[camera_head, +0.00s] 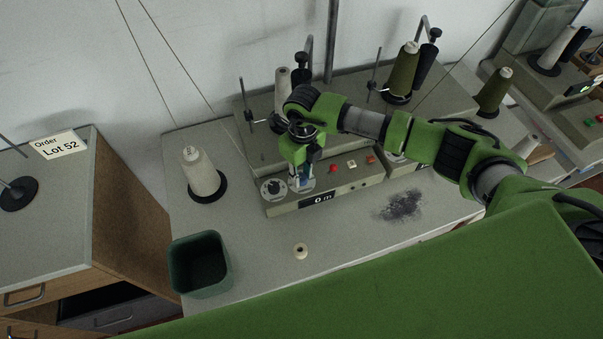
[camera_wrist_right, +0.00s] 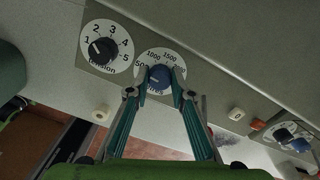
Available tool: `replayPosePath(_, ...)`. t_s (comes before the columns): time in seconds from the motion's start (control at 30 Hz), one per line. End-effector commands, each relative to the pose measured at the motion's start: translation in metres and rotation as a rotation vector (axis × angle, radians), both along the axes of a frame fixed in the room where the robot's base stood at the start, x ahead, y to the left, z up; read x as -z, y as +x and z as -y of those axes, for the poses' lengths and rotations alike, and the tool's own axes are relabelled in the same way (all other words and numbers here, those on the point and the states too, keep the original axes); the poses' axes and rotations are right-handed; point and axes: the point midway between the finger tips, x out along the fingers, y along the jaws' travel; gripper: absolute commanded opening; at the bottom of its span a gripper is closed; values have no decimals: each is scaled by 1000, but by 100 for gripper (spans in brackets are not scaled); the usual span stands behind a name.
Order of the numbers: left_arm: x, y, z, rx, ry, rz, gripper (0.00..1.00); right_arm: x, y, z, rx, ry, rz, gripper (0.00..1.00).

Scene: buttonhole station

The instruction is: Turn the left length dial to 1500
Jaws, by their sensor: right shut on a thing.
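The left length dial is a round white scale with a blue knob (camera_wrist_right: 158,77); in the right wrist view its numbers run from about 500 through 1000 and 1500 to a partly hidden one. My right gripper (camera_wrist_right: 160,90) is shut on this knob, one teal finger on each side. The knob's pointer is hard to read. In the head view my right gripper (camera_head: 301,183) reaches down to the front panel of the left winder, mostly hiding the dial. The panel display (camera_head: 320,198) reads "0 m". My left gripper is not in view.
Left of the knob is a black tension dial (camera_wrist_right: 103,48) numbered 1 to 5. A red button (camera_head: 334,168) and others sit right of it on the panel. A white cone (camera_head: 200,172), a dark green bin (camera_head: 199,265) and a small spool (camera_head: 301,251) stand around the winder.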

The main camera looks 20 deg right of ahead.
Motion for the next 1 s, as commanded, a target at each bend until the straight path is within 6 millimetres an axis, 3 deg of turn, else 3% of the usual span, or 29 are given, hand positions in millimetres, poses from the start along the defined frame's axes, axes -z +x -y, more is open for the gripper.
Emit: replayPosePath(1.0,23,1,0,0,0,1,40,0,0,2,900,1,2,0)
